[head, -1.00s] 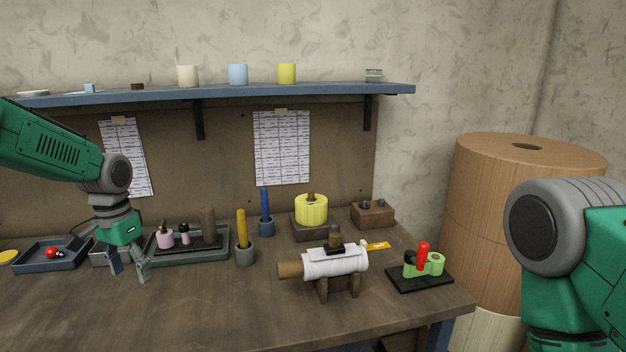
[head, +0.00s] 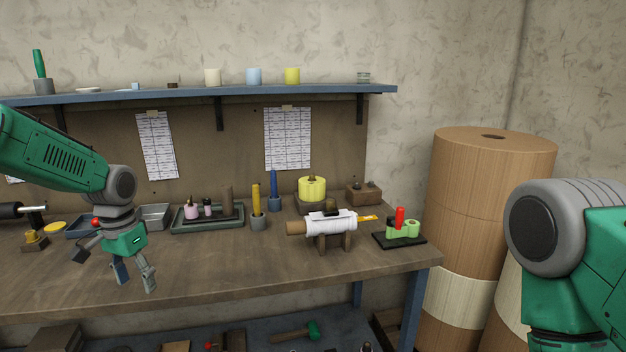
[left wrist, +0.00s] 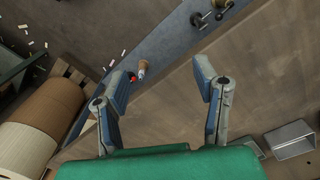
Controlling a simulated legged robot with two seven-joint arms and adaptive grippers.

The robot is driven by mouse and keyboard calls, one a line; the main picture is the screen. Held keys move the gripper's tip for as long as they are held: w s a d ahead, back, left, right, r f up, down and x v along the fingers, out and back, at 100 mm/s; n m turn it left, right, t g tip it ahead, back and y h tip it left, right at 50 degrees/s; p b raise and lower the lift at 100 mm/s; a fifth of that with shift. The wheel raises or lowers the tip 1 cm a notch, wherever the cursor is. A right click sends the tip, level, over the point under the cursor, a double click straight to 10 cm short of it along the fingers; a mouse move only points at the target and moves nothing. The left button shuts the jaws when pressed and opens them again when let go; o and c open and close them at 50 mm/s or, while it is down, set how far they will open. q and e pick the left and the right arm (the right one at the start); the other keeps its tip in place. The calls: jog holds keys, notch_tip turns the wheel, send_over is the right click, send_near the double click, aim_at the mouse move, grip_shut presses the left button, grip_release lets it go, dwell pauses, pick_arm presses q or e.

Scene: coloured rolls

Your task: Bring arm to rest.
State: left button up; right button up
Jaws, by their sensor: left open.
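My left gripper (head: 134,278) hangs pointing down in front of the workbench (head: 210,275) in the head view. It is open and empty. In the left wrist view its two fingers (left wrist: 160,85) stand apart with nothing between them but the bench edge and the lower shelf beyond. My right arm (head: 565,250) shows at the right edge of the head view; its gripper is out of the picture.
A white roll (head: 330,223) lies on a wooden stand on the bench. A dark tray (head: 183,227) with small items, a yellow roll (head: 312,188) and a green tape holder (head: 402,230) stand nearby. Large brown rolls (head: 470,200) stand at the right. The bench front is clear.

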pick_arm(q)
jog(key=s+d+f+h, duration=0.1)
jog(key=s+d+f, duration=0.3)
jog(key=s+f, duration=0.45)
jog(key=s+d+f, duration=0.5)
jog(key=f, duration=0.6)
jog(key=s+f+n, duration=0.1)
jog(key=s+f, duration=0.1)
jog(key=s, duration=1)
jog(key=s+f+n+y, duration=0.1)
jog(key=s+f, duration=0.2)
jog(key=s, duration=1)
jog(key=shift+a+n+t, duration=0.3)
jog(key=shift+n, duration=0.1)
jog(key=shift+f, duration=0.1)
